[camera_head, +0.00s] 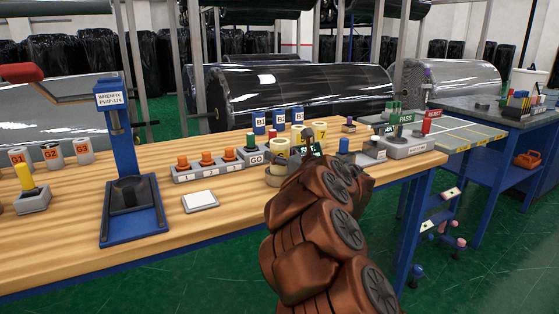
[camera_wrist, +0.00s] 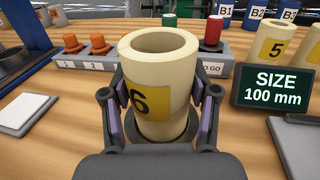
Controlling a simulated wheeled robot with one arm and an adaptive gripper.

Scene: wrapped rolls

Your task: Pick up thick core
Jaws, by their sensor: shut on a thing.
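A cream core (camera_wrist: 168,80) with a yellow label marked 6 stands upright between the fingers of my gripper (camera_wrist: 163,98). The fingers are shut on its two sides. Its open top and wall rim face the wrist camera. Its lower end is at a dark round base (camera_wrist: 188,129); I cannot tell whether it is lifted clear. In the head view the core (camera_head: 281,147) is partly hidden by my brown arm. Another cream core (camera_wrist: 276,45), labelled 5, stands behind to the right. A core labelled 7 (camera_head: 321,133) stands further right.
A display (camera_wrist: 275,88) reading SIZE 100 mm stands close on the right. Orange pegs on a block (camera_head: 207,167) and a pale square pad (camera_head: 200,201) lie to the left. A blue press (camera_head: 127,170) stands further left. Blue cups B1 to B3 (camera_head: 278,119) stand behind.

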